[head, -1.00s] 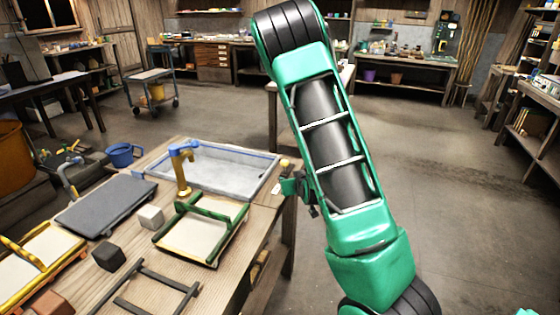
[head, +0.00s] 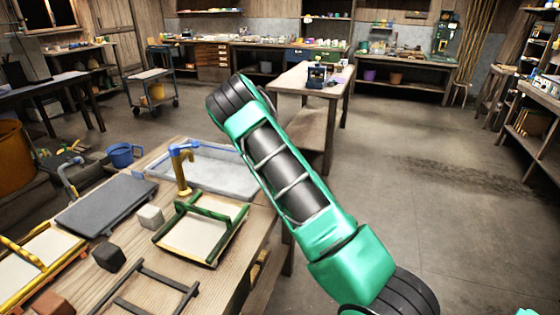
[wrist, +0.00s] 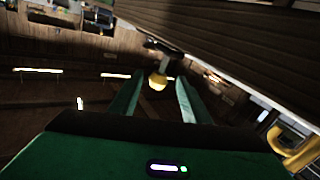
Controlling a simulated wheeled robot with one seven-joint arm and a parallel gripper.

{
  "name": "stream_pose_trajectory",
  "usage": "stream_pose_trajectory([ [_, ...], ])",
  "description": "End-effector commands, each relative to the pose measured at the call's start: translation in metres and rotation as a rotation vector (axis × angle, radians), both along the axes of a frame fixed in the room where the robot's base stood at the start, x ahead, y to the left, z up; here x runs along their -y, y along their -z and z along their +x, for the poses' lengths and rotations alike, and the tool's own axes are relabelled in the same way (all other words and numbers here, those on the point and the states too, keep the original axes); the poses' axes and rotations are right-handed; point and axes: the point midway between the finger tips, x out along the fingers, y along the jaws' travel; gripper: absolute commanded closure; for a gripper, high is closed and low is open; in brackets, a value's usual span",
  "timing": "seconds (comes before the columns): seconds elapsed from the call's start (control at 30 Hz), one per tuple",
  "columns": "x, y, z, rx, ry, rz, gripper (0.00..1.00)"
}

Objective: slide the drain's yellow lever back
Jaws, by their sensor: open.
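The yellow lever's rounded knob (wrist: 158,82) shows in the wrist view, just beyond and between the two green fingertips of my gripper (wrist: 160,90). The fingers are apart, with a gap on each side of the knob; I cannot tell whether either touches it. A dark fitting (wrist: 168,58), probably the drain, is behind the knob under a wooden slab. In the head view, my arm hides the lever, the drain and my gripper. The grey basin (head: 215,172) with a blue rim is on the bench, its right end behind my arm.
The wooden bench (head: 185,272) carries a brass tap (head: 182,170), a green-framed mould (head: 200,235), a dark slab (head: 105,205) and small blocks. A second table (head: 308,80) stands behind my arm. The floor to the right is open.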

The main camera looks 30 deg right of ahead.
Motion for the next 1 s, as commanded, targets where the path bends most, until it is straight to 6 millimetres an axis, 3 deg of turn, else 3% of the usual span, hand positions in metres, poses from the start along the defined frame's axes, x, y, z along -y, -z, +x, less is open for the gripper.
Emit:
stream_pose_trajectory([
  [0.33,0.013,-0.002,0.036,0.002,0.002,0.001,0.57],
  [1.0,0.021,-0.003,0.062,0.000,0.002,0.000,0.57],
])
